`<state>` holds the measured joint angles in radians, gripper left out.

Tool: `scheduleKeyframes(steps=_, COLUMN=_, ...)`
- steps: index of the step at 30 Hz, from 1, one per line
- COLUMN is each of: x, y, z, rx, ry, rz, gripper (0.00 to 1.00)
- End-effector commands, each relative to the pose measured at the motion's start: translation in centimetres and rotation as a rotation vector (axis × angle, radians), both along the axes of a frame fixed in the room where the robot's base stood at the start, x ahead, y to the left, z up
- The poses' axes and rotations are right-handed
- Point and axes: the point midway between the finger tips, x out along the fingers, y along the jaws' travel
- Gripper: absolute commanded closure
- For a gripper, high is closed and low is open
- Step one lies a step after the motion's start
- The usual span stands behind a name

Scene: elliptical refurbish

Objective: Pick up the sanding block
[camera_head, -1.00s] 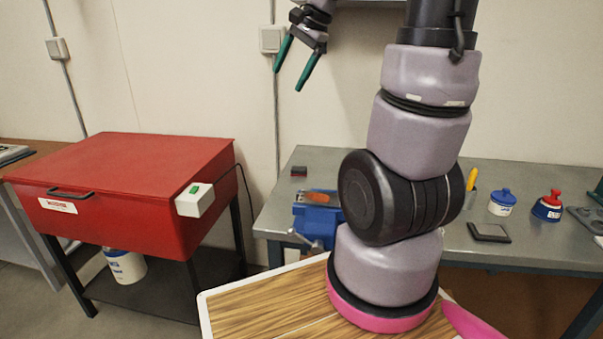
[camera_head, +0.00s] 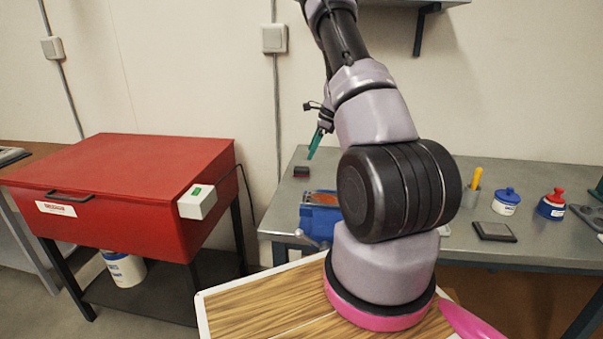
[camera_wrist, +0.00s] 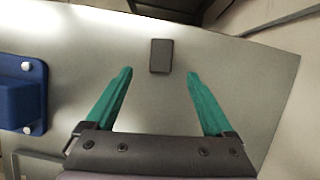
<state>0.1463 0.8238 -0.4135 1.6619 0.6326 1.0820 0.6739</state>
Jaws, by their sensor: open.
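The sanding block is a small dark block (camera_head: 301,171) on the grey metal workbench (camera_head: 285,209), near its back left corner. In the wrist view the dark block (camera_wrist: 161,56) lies flat on the bench top, ahead of and roughly centred between my two green fingertips. My gripper (camera_wrist: 158,72) is open and empty, its fingers wide apart. In the head view my gripper (camera_head: 314,143) hangs above the bench, a little right of the block, partly hidden by my arm.
A blue vise (camera_head: 320,214) stands at the bench front; it also shows at left in the wrist view (camera_wrist: 22,93). A red cabinet (camera_head: 125,185) stands left of the bench. A dark flat pad (camera_head: 493,231) and several containers lie to the right. The bench around the block is clear.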

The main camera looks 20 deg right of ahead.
Motion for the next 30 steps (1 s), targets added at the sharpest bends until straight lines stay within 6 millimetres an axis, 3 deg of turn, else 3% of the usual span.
scheduleKeyframes(steps=3, x=0.3, y=0.7, z=-1.8, rx=0.0, ry=0.002, rz=0.002, gripper=0.12)
scheduleKeyframes(steps=13, x=0.9, y=1.5, z=-4.1, rx=0.0, ry=0.0, rz=0.002, gripper=0.12)
scheduleKeyframes(steps=21, x=1.8, y=2.9, z=-7.5, rx=0.001, ry=-0.001, rz=0.003, gripper=0.12)
scheduleKeyframes(steps=28, x=1.9, y=2.9, z=-7.7, rx=0.0, ry=-0.003, rz=0.003, gripper=0.12)
scheduleKeyframes(steps=29, x=1.8, y=2.9, z=-7.8, rx=0.0, ry=-0.003, rz=0.003, gripper=0.2)
scheduleKeyframes(steps=30, x=1.8, y=2.9, z=-7.8, rx=0.0, ry=-0.003, rz=0.003, gripper=0.35)
